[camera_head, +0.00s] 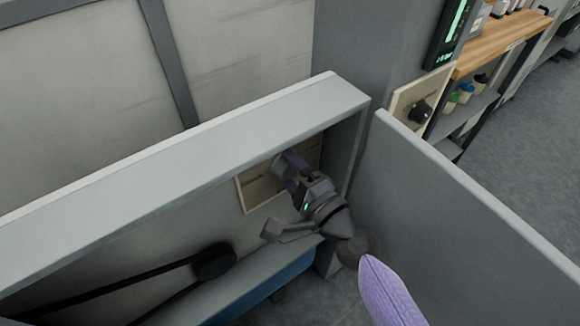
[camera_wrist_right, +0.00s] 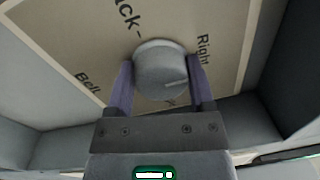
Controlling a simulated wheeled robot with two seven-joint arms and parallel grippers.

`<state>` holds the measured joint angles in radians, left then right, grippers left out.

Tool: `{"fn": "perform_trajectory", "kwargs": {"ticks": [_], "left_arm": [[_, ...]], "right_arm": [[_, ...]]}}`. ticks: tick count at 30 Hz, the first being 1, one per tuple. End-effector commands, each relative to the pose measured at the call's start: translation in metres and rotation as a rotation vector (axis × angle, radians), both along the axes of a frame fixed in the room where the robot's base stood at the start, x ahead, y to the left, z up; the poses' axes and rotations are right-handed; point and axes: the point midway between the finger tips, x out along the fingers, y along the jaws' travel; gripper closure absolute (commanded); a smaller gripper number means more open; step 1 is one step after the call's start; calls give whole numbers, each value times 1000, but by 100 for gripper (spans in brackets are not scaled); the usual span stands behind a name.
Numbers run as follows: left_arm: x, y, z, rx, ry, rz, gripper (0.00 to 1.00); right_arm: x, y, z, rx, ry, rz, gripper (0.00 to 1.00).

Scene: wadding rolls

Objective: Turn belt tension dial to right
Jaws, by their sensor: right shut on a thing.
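The belt tension dial (camera_wrist_right: 160,68) is a round grey knob on a beige panel (camera_wrist_right: 85,50) with printed words, "Right" among them. In the head view the panel (camera_head: 250,196) sits inside the open grey cabinet, and the dial is mostly hidden by my gripper. My right gripper (camera_wrist_right: 160,85) is shut on the dial, one purple finger on each side of it. In the head view the right gripper (camera_head: 284,168) reaches into the cabinet from the lower right. My left gripper is not in view.
A black belt runs over a dark pulley (camera_head: 213,262) left of my gripper. The cabinet's top edge (camera_head: 190,150) overhangs the panel. An open grey door (camera_head: 480,215) stands to the right of my arm. A second beige panel with a black knob (camera_head: 420,111) is outside.

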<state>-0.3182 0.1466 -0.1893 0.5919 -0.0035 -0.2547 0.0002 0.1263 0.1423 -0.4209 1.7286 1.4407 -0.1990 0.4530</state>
Motion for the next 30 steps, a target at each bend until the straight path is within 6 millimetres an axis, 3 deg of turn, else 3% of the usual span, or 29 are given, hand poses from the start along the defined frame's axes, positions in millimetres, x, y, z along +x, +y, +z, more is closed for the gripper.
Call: {"fn": "perform_trajectory", "kwargs": {"ticks": [17, 18, 21, 22, 30], "left_arm": [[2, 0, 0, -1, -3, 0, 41], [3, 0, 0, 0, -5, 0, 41], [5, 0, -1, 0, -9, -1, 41], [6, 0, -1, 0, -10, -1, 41], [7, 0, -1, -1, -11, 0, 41]], "right_arm": [[0, -1, 0, 22, 17, -2, 90], [0, -1, 0, 22, 17, -2, 25], [0, 0, 0, 22, 16, -1, 4], [0, 0, 0, 22, 16, -1, 0], [-3, -3, -1, 21, 17, -1, 0]]}}
